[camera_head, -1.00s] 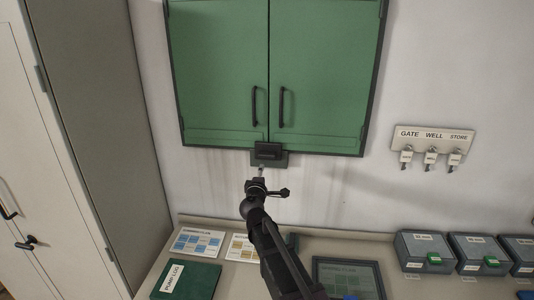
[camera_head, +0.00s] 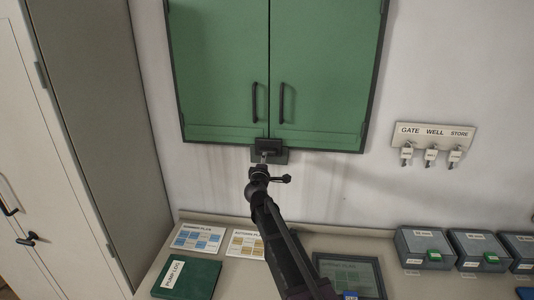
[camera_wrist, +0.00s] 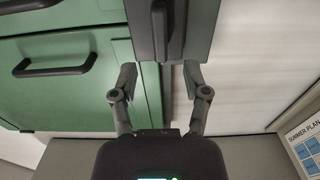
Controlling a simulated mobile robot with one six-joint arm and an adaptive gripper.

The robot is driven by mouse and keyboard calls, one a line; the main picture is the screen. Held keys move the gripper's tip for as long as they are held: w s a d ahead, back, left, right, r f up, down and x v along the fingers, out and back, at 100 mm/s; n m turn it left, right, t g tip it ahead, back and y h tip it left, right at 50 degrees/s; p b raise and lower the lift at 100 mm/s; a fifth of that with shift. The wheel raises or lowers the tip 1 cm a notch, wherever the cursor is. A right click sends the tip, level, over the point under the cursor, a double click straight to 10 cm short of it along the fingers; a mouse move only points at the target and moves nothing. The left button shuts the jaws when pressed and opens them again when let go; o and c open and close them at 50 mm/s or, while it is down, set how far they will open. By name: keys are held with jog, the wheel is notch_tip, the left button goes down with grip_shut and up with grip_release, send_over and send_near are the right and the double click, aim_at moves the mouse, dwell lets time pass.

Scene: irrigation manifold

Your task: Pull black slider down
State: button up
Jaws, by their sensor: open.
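In the wrist view the slider (camera_wrist: 160,25) is a dark bar at the top middle, on the dark plate (camera_wrist: 197,25). My gripper (camera_wrist: 160,78) is open and empty, its two fingers spread on either side of the slider's line and just short of its end. In the head view my gripper (camera_head: 264,161) is directly below the slider, partly overlapping the plate. Whether a fingertip touches anything I cannot tell.
Both cabinet doors are shut, with two black handles (camera_head: 254,103). A counter below holds printed cards (camera_head: 198,238), a green log book (camera_head: 186,277), a framed plan (camera_head: 350,276) and grey boxes (camera_head: 431,246). Labelled tags (camera_head: 431,155) hang at right. The wall between is clear.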

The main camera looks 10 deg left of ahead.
aim_at(267, 150)
jog(key=w, duration=0.8)
jog(key=shift+d, duration=0.15)
grip_shut()
